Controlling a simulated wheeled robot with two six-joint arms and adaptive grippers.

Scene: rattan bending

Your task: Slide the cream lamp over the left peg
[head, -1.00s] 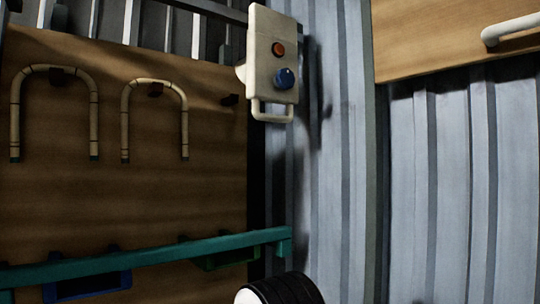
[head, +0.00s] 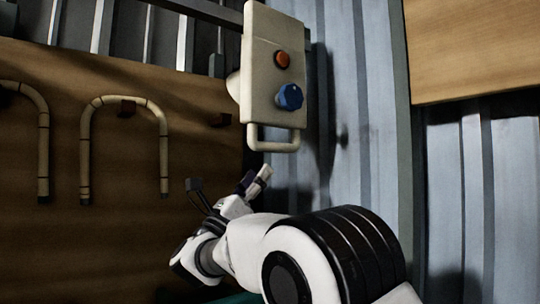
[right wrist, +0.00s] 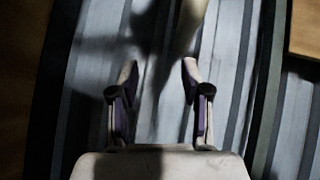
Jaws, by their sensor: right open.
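The only cream device I see is a box (head: 274,65), which may be the lamp. It has an orange-red button, a blue knob and a loop handle (head: 274,146) at its lower end. It hangs upright near a dark rail by the ribbed wall. My right gripper (head: 256,178) is open and empty, just below the handle and apart from it. Its two spread fingers show in the right wrist view (right wrist: 160,70), with a pale rounded thing beyond them that I cannot name. Small dark pegs stick out of the wooden board, including one (head: 221,120) left of the box. My left gripper is out of view.
Bent rattan hoops hang on the wooden board, one (head: 85,150) on a dark red-brown peg (head: 127,107). A ribbed metal wall (head: 345,100) is behind the box. A wooden panel (head: 475,50) is at upper right.

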